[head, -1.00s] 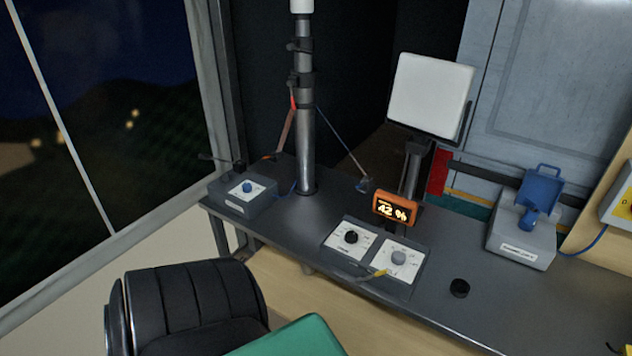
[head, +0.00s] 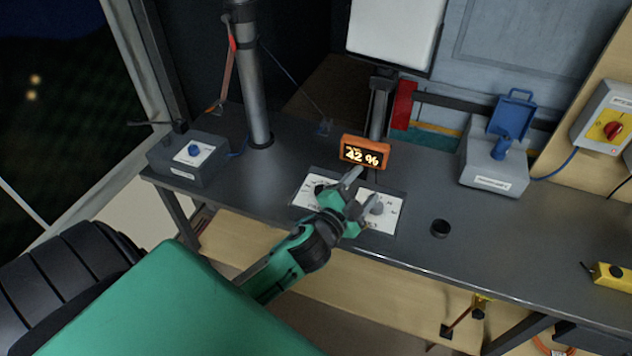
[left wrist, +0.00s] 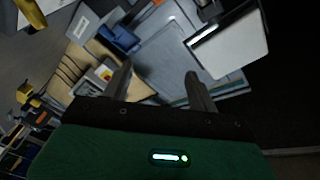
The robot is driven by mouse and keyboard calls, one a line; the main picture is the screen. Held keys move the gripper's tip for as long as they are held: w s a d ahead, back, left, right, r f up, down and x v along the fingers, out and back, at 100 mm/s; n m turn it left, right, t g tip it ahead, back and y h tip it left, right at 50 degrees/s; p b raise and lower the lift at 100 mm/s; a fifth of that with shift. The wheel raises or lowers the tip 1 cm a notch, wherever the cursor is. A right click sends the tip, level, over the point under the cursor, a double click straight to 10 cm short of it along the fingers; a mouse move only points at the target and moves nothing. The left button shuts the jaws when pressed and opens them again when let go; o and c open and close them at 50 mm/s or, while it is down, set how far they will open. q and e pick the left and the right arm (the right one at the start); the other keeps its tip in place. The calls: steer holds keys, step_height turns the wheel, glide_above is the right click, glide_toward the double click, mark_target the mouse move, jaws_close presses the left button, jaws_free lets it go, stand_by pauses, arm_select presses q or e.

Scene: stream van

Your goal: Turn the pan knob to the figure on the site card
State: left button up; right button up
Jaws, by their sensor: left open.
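A control panel on the dark bench carries two knobs on white dials. The grey knob (head: 376,207) is on the right and the black knob (head: 321,190) is on the left, partly covered. I cannot read which is the pan knob. My left gripper (head: 361,190) is open over the panel, its fingertips close to the grey knob; I cannot tell whether they touch it. The wrist view shows both fingers (left wrist: 158,82) apart with nothing between them. An orange display (head: 365,152) behind the panel reads 42 %. I cannot make out a site card. My right gripper is not in view.
A metal mast (head: 252,90) and a grey box with a blue knob (head: 188,158) stand left. A grey box with a blue lever (head: 494,165) and a red-and-yellow switch (head: 608,128) are farther right.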

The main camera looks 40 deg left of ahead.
arm_select(q)
steer(key=w+d+r+m+g+h, duration=0.1)
steer(key=w+d+r+m+h, duration=0.2)
steer(key=d+r+m+h, duration=0.85)
steer(key=m+g+y, duration=1.3)
steer(key=m+g, duration=0.4)
steer(key=m, duration=0.4)
glide_toward(322, 188)
steer(key=shift+n+h, duration=0.25)
steer(key=f+p, duration=0.1)
steer(key=f, duration=0.3)
steer(key=f+p, duration=0.2)
steer(key=f, duration=0.2)
steer(key=shift+a+f, duration=0.2)
steer(key=shift+f, duration=0.15)
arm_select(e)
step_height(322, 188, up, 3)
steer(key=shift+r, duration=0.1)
